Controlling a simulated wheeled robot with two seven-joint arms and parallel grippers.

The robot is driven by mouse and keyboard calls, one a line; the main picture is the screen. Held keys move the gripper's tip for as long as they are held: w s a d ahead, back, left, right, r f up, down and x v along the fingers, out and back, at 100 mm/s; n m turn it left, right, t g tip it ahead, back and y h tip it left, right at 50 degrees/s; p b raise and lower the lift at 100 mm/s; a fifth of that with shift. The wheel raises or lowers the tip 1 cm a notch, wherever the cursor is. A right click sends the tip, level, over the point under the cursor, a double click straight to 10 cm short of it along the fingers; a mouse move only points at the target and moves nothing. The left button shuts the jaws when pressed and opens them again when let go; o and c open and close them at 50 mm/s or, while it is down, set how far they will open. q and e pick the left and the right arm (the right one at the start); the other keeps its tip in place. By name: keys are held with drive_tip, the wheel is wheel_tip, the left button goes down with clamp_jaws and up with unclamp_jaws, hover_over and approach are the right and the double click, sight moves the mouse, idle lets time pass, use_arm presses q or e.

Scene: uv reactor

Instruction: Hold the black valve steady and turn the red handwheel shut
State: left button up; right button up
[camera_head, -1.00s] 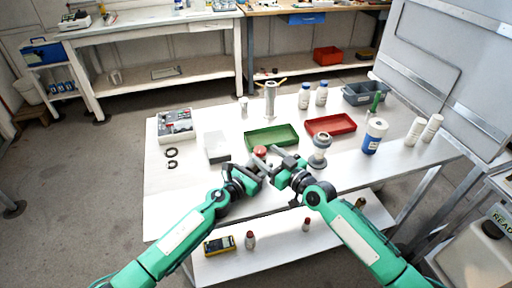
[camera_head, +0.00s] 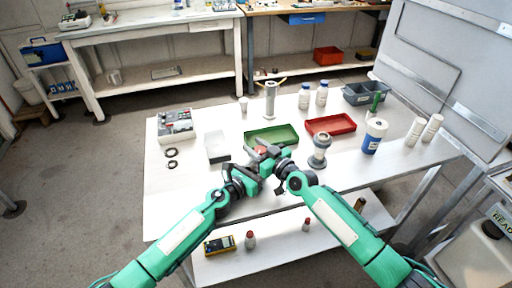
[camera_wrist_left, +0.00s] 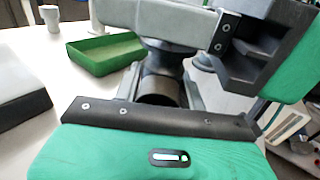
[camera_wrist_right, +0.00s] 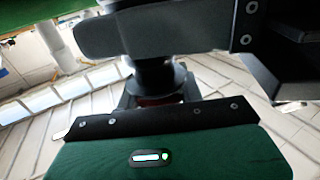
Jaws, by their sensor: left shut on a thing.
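The black valve (camera_wrist_left: 160,88) shows in the left wrist view between the fingers of my left gripper (camera_wrist_left: 158,92), which is shut on it. In the head view my left gripper (camera_head: 250,170) holds it above the front middle of the white table. In the right wrist view a dark part and a dull red strip (camera_wrist_right: 155,101) lie between the fingers. I cannot tell whether these fingers press on the handwheel.
A white box (camera_head: 217,146) and black rings (camera_head: 171,152) lie left. The table's front left is clear.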

drive_tip(key=shift+a+r+m+t+h, duration=0.25)
drive_tip(key=shift+a+m+t+h, duration=0.05)
drive_tip(key=shift+m+t, duration=0.1)
drive_tip(key=shift+d+m+t+h, duration=0.1)
drive_tip(key=shift+m+t+h, duration=0.2)
drive_tip(key=shift+m, duration=0.1)
drive_tip(key=shift+w+d+m+t+h, duration=0.1)
drive_tip(key=shift+d+m+t+h, duration=0.1)
drive_tip(key=shift+m+t+h, duration=0.65)
drive_tip(key=shift+d+f+g+h, duration=0.1)
drive_tip(key=shift+d+g+h, duration=0.15)
drive_tip(key=shift+h, duration=0.2)
drive_tip(key=o, duration=1)
drive_tip(key=shift+f, duration=0.1)
